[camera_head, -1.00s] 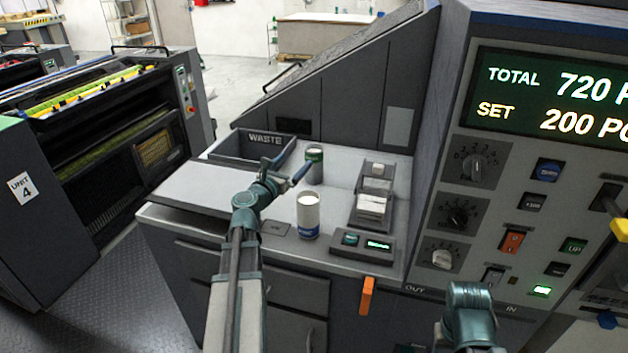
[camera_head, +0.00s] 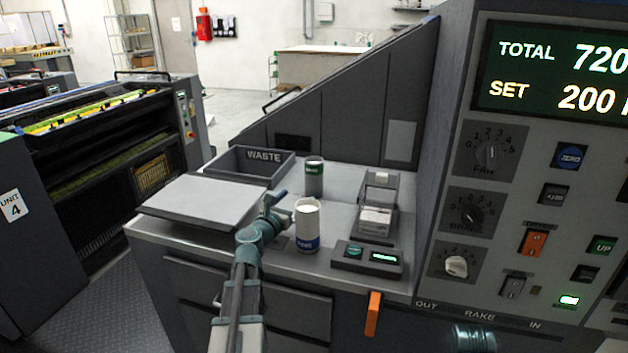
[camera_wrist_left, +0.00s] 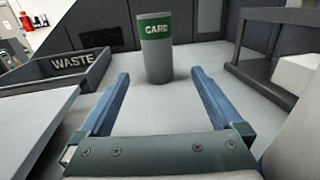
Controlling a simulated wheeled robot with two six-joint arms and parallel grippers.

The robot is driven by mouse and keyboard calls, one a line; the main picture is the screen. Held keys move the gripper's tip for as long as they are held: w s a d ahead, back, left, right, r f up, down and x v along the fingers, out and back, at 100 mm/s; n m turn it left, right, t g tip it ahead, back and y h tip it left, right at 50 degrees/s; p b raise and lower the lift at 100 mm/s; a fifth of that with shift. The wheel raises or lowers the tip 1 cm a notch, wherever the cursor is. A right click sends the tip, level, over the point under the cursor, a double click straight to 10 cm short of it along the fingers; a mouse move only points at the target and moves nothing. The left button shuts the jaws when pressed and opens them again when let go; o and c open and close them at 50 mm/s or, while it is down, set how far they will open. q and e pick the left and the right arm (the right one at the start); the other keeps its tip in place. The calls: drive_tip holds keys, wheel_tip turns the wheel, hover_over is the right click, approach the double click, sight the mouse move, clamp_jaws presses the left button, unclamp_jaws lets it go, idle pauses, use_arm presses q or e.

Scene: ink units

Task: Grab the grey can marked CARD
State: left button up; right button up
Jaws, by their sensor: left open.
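The grey can marked CARD (camera_head: 314,180), with a green label band, stands upright on the light grey counter behind the white can. It also shows in the wrist view (camera_wrist_left: 157,62), its label facing the camera. My left gripper (camera_head: 276,203) is open and empty, low over the counter in front of the grey can and left of the white can. In the wrist view my left gripper (camera_wrist_left: 160,74) has its two blue fingers spread, pointing toward the can, which stands beyond the tips and between their lines.
A white can with a blue label (camera_head: 307,232) stands close right of my left gripper. The dark WASTE bin (camera_head: 245,172) is behind left, a raised grey plate (camera_head: 200,200) left. A dark holder with white cards (camera_head: 375,222) and a button box (camera_head: 366,258) are right.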

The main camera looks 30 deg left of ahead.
sight(310, 181)
use_arm(q)
drive_tip(key=w, duration=0.7)
drive_tip(key=shift+a, duration=0.35)
drive_tip(key=shift+w+a+r, duration=0.1)
drive_tip(key=shift+w+a, duration=0.05)
drive_tip(key=shift+w, duration=0.7)
drive_tip(key=shift+w+a+r, duration=0.1)
drive_tip(key=shift+w+a, duration=0.05)
drive_tip(key=shift+w, duration=0.75)
drive_tip(key=shift+w+a, duration=0.15)
drive_tip(key=shift+w, duration=0.7)
drive_tip(key=shift+s, duration=0.1)
drive_tip(key=c, duration=1.4)
drive_tip(key=shift+p, duration=0.3)
wheel_tip(310, 181, up, 10)
drive_tip(key=p, duration=1)
